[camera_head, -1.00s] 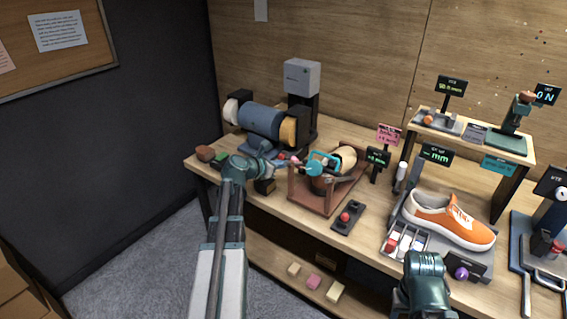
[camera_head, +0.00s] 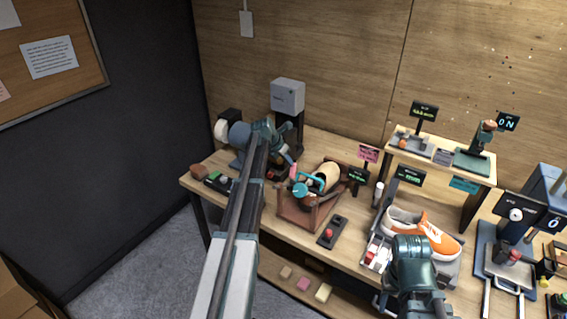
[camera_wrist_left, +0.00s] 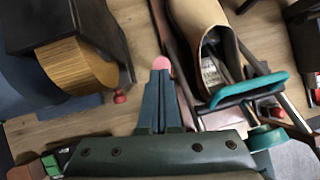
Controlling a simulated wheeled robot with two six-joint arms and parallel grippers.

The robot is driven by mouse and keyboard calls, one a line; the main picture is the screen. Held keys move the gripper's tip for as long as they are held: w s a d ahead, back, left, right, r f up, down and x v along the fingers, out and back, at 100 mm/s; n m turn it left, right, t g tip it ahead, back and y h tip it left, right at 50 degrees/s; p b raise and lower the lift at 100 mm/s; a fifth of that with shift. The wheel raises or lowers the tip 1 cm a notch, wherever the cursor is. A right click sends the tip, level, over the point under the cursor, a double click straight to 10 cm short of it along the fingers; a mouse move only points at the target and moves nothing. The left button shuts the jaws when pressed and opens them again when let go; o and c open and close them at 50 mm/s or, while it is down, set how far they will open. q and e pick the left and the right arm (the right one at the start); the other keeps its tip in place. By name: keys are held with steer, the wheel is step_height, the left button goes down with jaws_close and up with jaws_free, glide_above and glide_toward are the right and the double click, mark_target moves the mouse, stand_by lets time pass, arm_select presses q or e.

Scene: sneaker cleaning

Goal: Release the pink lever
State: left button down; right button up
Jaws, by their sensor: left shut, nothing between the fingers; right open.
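The pink lever tip (camera_wrist_left: 162,63) shows in the left wrist view just beyond the shut fingertips of my left gripper (camera_wrist_left: 160,78); I cannot tell whether they touch. In the head view the pink tip (camera_head: 293,171) is just below my left gripper (camera_head: 289,158), left of the wooden fixture. My left gripper holds nothing. A tan shoe form (camera_wrist_left: 205,25) and a teal clamp handle (camera_wrist_left: 250,90) are to the right of the fingers. My right gripper (camera_head: 409,246) is in front of the orange sneaker (camera_head: 425,235); its fingertips are hard to make out.
The brown wooden fixture (camera_head: 294,212) holds the shoe form. A roller machine stands left, its wooden roller (camera_wrist_left: 75,65) close to my left gripper. A red-button box (camera_head: 330,234) sits in front. A small raised shelf (camera_head: 450,168) stands right.

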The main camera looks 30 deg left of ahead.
arm_select(q)
steer(key=shift+w+d+f, duration=0.1)
steer(key=shift+w+d, duration=0.05)
steer(key=shift+w, duration=1.4)
steer(key=w+p+v, duration=0.1)
steer(key=p+v, duration=1)
steer(key=v, duration=0.2)
steer(key=shift+w+a+r+p, duration=0.2)
steer(key=shift+r+p, duration=0.2)
steer(key=shift+d, duration=0.1)
